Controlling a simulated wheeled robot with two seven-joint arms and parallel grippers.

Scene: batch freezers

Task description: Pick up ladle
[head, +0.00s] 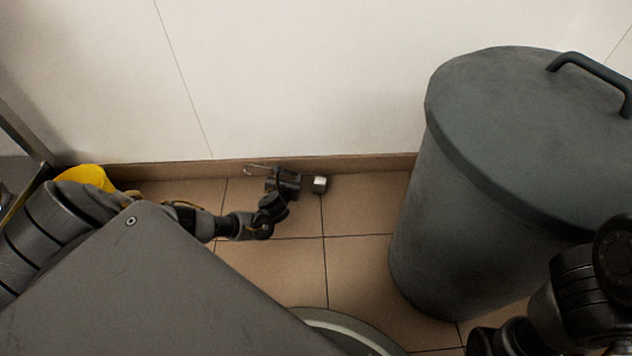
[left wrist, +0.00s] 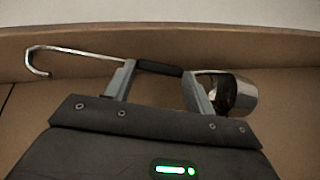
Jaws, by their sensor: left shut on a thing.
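The ladle has a metal cup, a dark grip section and a thin hooked handle. In the left wrist view its cup (left wrist: 240,97) is at the right and its hook end is at the left. My left gripper (left wrist: 158,84) is shut on the ladle's dark middle section, with a finger on each side of it. In the head view the ladle (head: 319,184) is low by the wall's foot, with the cup right of my left gripper (head: 285,180). Whether it touches the floor cannot be told. My right arm shows at the lower right, but its fingers are not visible.
A large grey lidded bin (head: 470,190) stands on the right. A white wall (head: 300,80) with a brown skirting runs behind the ladle. A yellow object (head: 85,178) is at the left behind my arm. Tiled floor (head: 365,215) is clear between ladle and bin.

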